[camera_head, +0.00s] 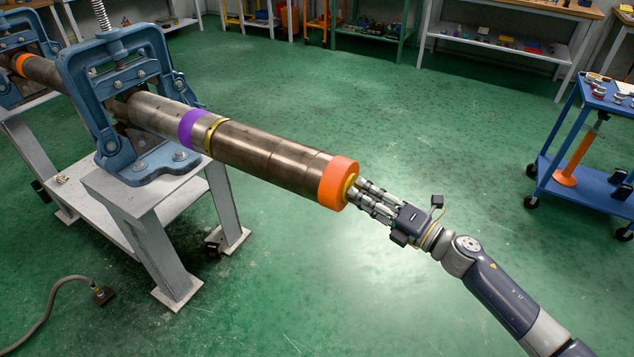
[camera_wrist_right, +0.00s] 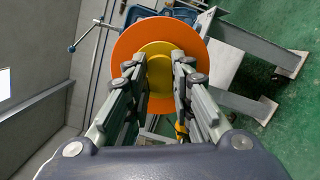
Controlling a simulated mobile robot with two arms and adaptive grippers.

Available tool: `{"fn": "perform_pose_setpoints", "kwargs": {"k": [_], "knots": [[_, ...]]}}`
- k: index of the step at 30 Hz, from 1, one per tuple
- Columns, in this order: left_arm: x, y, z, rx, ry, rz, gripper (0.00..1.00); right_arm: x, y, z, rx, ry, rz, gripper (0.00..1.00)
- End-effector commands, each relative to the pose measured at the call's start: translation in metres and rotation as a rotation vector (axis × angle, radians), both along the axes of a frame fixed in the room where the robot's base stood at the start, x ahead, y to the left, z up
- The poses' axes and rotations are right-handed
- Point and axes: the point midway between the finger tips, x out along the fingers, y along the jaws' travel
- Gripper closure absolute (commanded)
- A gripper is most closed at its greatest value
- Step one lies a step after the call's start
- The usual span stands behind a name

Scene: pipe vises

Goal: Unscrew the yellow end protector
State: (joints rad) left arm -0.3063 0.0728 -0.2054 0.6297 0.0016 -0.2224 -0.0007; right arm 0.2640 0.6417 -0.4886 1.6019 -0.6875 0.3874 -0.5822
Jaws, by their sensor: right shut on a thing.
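The yellow end protector (camera_head: 350,187) sits at the near end of a long steel pipe (camera_head: 265,150), inside an orange band (camera_head: 337,183). In the right wrist view the yellow end protector (camera_wrist_right: 160,68) is a disc in front of a larger orange disc (camera_wrist_right: 125,50). My right gripper (camera_head: 361,190) is shut on the yellow end protector, with one finger on each side of it. In the right wrist view the fingers of my right gripper (camera_wrist_right: 160,75) partly cover its edges. My left gripper is not in view.
A blue pipe vise (camera_head: 125,100) on a grey stand (camera_head: 150,215) holds the pipe, which also has a purple band (camera_head: 188,127). A blue cart (camera_head: 590,150) stands at the right. A hose (camera_head: 45,315) lies on the green floor at lower left. The middle floor is clear.

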Motion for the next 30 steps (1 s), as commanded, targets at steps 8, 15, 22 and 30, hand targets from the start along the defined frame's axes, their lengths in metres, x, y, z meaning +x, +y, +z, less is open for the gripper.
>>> {"fn": "perform_pose_setpoints", "kwargs": {"k": [8,15,22,30], "knots": [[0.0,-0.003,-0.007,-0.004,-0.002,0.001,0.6,0.001,0.0,0.003,-0.015,-0.034,-0.001,1.0],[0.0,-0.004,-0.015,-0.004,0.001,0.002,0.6,0.001,0.0,0.0,-0.028,-0.057,-0.001,1.0],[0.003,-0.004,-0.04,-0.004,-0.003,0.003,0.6,0.002,0.0,-0.002,-0.099,-0.163,-0.001,1.0],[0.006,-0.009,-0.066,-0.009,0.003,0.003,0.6,0.002,-0.001,-0.002,-0.183,-0.287,-0.004,1.0]]}}
